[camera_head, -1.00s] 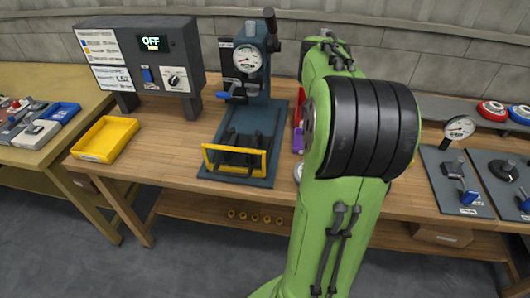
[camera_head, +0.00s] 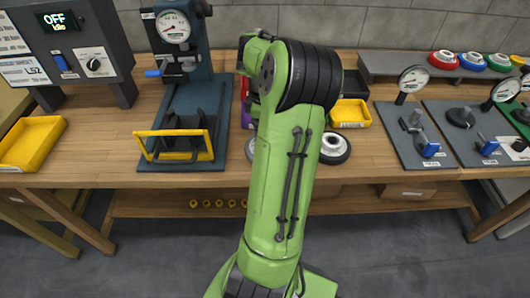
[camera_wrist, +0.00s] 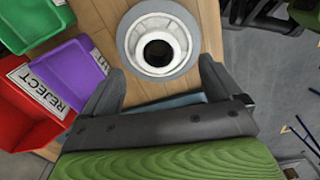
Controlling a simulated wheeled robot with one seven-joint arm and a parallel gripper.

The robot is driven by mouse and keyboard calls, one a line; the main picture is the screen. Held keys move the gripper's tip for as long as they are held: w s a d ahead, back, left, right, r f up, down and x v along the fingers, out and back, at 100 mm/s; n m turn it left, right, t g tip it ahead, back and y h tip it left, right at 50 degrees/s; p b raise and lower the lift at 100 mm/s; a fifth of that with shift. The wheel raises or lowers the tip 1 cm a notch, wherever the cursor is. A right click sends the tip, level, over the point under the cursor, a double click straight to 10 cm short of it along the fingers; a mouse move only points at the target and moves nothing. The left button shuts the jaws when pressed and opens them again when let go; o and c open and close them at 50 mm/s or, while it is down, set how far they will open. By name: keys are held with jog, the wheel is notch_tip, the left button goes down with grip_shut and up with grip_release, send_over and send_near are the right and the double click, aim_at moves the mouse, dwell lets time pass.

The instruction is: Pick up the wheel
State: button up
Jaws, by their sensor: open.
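A wheel (camera_wrist: 158,42) with a grey rim and a white hub lies flat on the wooden bench in the wrist view. In the head view only a sliver of this grey wheel (camera_head: 250,148) shows beside my green arm, which hides the rest. My gripper (camera_wrist: 160,82) is open and empty; its two dark fingers point toward the wheel, which shows ahead of and between the fingertips. Contact cannot be told. A second wheel (camera_head: 334,149), with a black tyre and white hub, lies right of my arm. My gripper is hidden in the head view.
A purple bin (camera_wrist: 72,75) and a red bin (camera_wrist: 25,105) marked REJECT stand left of the grey wheel. A yellow bin (camera_head: 350,113), a press (camera_head: 182,105) and gauge fixtures (camera_head: 420,145) share the bench (camera_head: 380,168). The bench's front edge is close to the wheels.

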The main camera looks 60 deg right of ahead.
notch_tip(320, 180, down, 4)
jog(key=shift+s+d+f+b, duration=0.15)
jog(key=shift+f+b, duration=0.1)
jog(key=shift+b, duration=0.6)
jog(key=shift+r, duration=0.15)
jog(key=c, duration=1.4)
jog(key=shift+r, duration=0.15)
